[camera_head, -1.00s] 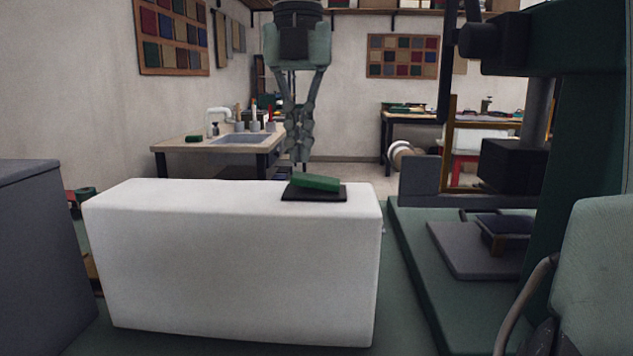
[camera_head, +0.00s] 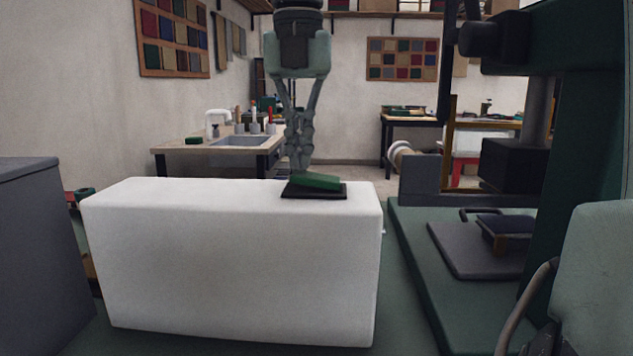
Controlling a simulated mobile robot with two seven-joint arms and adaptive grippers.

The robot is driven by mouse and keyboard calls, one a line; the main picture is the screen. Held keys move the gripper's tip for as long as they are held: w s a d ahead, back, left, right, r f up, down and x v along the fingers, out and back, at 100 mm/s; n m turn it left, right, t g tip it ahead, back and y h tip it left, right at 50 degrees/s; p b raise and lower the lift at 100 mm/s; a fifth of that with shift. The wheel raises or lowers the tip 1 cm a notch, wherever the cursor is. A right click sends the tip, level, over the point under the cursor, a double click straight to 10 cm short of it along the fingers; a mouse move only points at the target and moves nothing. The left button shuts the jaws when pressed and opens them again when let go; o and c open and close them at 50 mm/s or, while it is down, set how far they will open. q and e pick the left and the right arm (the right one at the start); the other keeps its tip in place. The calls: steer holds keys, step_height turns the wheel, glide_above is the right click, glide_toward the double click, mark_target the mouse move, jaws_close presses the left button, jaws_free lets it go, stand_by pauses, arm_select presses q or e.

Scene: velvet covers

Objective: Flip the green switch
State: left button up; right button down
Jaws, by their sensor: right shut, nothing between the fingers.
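The green switch (camera_head: 316,182) is a rocker on a flat black base (camera_head: 318,193). It sits on top of a white block (camera_head: 230,265), near its right end. The rocker is tilted, its left end higher than its right. My right gripper (camera_head: 299,168) points straight down with its fingers together and empty. Its fingertips are at the raised left end of the switch, partly hidden behind it. I cannot tell whether they touch it. My left gripper is not in view.
A dark grey box (camera_head: 40,255) stands left of the white block. A large green press (camera_head: 575,150) with its base stands on the right. A sink counter (camera_head: 215,146) and a workbench (camera_head: 400,117) are farther back. The air above the block's left part is free.

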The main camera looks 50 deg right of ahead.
mark_target(300, 173)
steer(key=shift+f+b, duration=0.35)
steer(key=shift+f, duration=0.25)
steer(key=shift+r, duration=0.1)
step_height(300, 173, up, 3)
steer(key=shift+f+p, duration=0.2)
steer(key=shift+p, duration=1.05)
steer(key=shift+r+p, duration=0.5)
steer(key=shift+r, duration=1.65)
